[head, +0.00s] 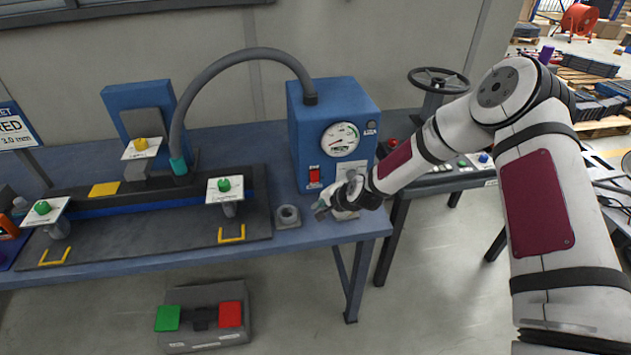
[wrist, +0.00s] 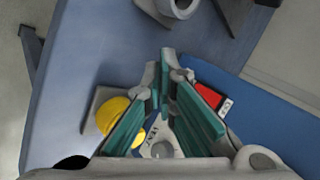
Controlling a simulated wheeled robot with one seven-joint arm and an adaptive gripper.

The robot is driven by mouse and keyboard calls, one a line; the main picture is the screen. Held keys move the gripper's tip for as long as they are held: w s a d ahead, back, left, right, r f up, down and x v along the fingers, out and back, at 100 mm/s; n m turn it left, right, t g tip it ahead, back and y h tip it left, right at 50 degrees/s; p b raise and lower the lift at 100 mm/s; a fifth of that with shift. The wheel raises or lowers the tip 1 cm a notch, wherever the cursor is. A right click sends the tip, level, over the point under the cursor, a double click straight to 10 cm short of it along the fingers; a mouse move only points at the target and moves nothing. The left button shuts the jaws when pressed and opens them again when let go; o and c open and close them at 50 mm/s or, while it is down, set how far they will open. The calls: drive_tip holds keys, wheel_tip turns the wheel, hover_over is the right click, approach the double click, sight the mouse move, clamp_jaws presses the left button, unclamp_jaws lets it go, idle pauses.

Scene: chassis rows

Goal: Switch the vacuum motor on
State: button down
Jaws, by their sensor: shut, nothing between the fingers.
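The vacuum motor unit is a blue box (head: 335,125) with a round dial gauge (head: 340,139) and a grey hose from its top. Its red rocker switch (head: 314,176) is low on the front face, left of the gauge. The red switch also shows in the wrist view (wrist: 208,96), just right of the fingers. My gripper (head: 322,210) is in front of the box, below and slightly right of the switch, low over the bench. Its teal-padded fingers (wrist: 166,62) are shut and empty. I see no contact with the switch. The rocker's position is too small to read.
A yellow round knob (wrist: 112,115) is left of the fingers in the wrist view. A grey ring (head: 288,214) stands on the blue bench (head: 300,238). A fixture with green knobs (head: 224,184) is to the left. A pedal box (head: 206,316) is on the floor.

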sight(315, 176)
drive_tip(key=w+b, duration=0.1)
drive_tip(key=w, duration=0.1)
drive_tip(key=w+a+b, duration=0.1)
drive_tip(key=w+b, duration=0.1)
drive_tip(key=w+a+f+b, duration=0.1)
drive_tip(key=w, duration=0.1)
drive_tip(key=shift+w, duration=0.25)
drive_tip(key=shift+w+a+b, duration=0.2)
drive_tip(key=shift+w+b, duration=0.7)
drive_tip(key=shift+w, duration=0.1)
idle(0.6)
drive_tip(key=shift+w+a+f+b, duration=0.1)
drive_tip(key=shift+w+a+b, duration=0.05)
drive_tip(key=shift+w+b, duration=0.2)
drive_tip(key=shift+w, duration=0.25)
idle(0.5)
idle(0.4)
drive_tip(key=shift+s+p, duration=0.3)
drive_tip(key=shift+s, duration=0.45)
drive_tip(key=shift+s, duration=0.1)
